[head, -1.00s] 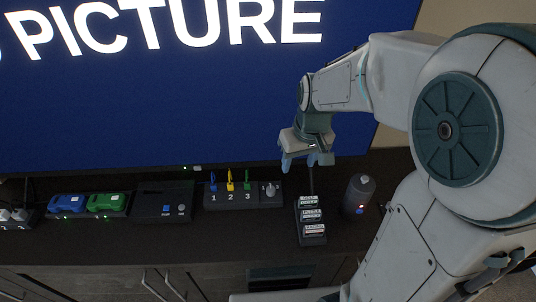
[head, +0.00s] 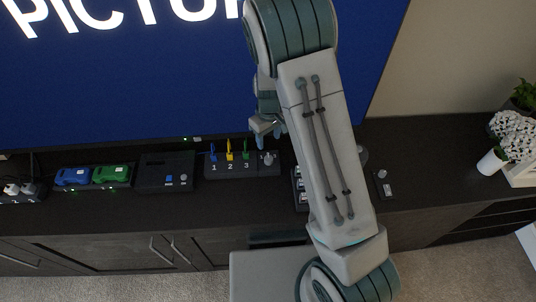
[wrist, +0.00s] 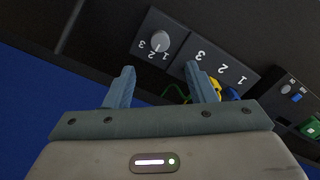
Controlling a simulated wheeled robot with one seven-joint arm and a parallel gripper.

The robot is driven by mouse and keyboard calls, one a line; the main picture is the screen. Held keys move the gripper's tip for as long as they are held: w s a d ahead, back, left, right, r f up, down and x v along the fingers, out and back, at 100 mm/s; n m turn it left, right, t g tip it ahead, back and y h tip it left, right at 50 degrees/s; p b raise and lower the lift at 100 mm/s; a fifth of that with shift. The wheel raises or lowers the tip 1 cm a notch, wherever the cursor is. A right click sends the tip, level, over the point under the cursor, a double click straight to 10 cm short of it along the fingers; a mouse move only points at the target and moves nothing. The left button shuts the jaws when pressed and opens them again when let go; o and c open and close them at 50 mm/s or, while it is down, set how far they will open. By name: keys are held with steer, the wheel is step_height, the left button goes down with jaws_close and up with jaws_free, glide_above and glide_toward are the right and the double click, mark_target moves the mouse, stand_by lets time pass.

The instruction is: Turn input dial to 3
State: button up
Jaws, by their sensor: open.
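The input dial (head: 268,158) is a light grey round knob at the right end of a dark switch box (head: 225,171) on the cabinet. In the wrist view the dial (wrist: 160,41) has the marks 1, 2 and 3 around it. I cannot tell which mark it points to. My gripper (head: 262,140) is above and just behind the dial, close to the screen, and partly hidden by my arm. In the wrist view my gripper (wrist: 160,72) has its fingers spread and empty. The dial lies beyond the fingertips, between their lines, apparently not touched.
Blue, yellow and green plugs (head: 229,150) stand in the box left of the dial. A console (head: 165,173) and blue and green toy-car shapes (head: 110,173) lie further left. Labelled cartridges (head: 299,185) sit to the right, mostly behind my arm. The big screen (head: 130,90) rises behind.

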mark_target(269, 158)
step_height(269, 158, down, 10)
steer(key=shift+f+p, duration=0.1)
steer(key=shift+p, duration=0.45)
steer(key=c, duration=1)
